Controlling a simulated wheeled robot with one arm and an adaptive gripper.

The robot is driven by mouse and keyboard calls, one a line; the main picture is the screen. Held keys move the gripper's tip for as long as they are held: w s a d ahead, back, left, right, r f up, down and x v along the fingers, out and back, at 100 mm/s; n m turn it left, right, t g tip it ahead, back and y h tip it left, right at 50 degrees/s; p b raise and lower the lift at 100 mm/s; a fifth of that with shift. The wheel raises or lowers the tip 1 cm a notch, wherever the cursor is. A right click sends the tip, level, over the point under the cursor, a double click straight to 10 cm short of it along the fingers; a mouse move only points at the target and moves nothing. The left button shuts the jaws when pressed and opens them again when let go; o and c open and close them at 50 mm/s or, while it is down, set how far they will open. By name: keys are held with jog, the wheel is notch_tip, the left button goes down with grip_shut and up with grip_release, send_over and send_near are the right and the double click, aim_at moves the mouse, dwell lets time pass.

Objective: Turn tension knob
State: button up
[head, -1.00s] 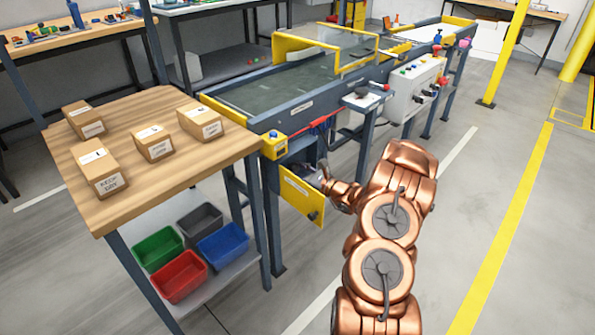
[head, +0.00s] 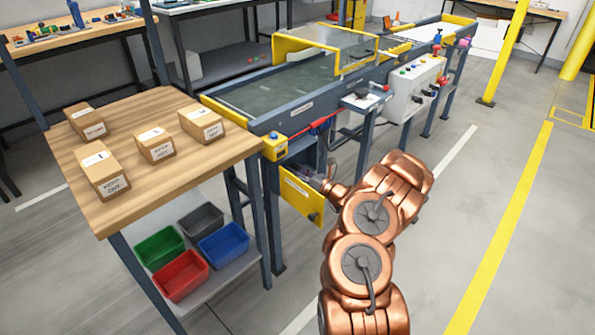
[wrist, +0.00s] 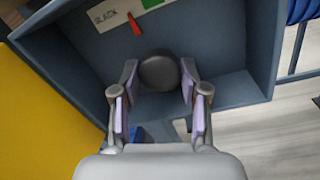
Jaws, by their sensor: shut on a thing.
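The tension knob (wrist: 158,72) is a dark round knob inside an open blue-grey box (wrist: 215,52) in the wrist view. My gripper (wrist: 157,86) has its two purple-padded fingers on either side of the knob and is shut on it. Above the knob, a red pointer (wrist: 134,24) stands by a label strip (wrist: 110,16) with a word like "SLACK" and a green part. In the head view, my gripper (head: 326,184) reaches behind the open yellow door (head: 301,197) under the conveyor (head: 290,100). The knob is hidden there.
The yellow door also fills the left of the wrist view (wrist: 40,110). A wooden table (head: 135,195) with several cartons stands left, with coloured bins below. A grey control box (head: 415,88) is farther along the conveyor. The floor to the right is clear.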

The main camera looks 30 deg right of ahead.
jog(key=m+b, duration=0.1)
jog(key=m, duration=0.4)
jog(key=shift+a+m, duration=0.1)
jog(key=shift+m, duration=0.3)
jog(key=m, duration=0.3)
jog(key=m+b, duration=0.1)
jog(key=m, duration=0.2)
jog(key=shift+t+h, duration=0.3)
jog(key=shift+h, duration=0.1)
jog(key=shift+r, duration=0.1)
jog(key=o, duration=1.2)
jog(key=shift+c, duration=0.2)
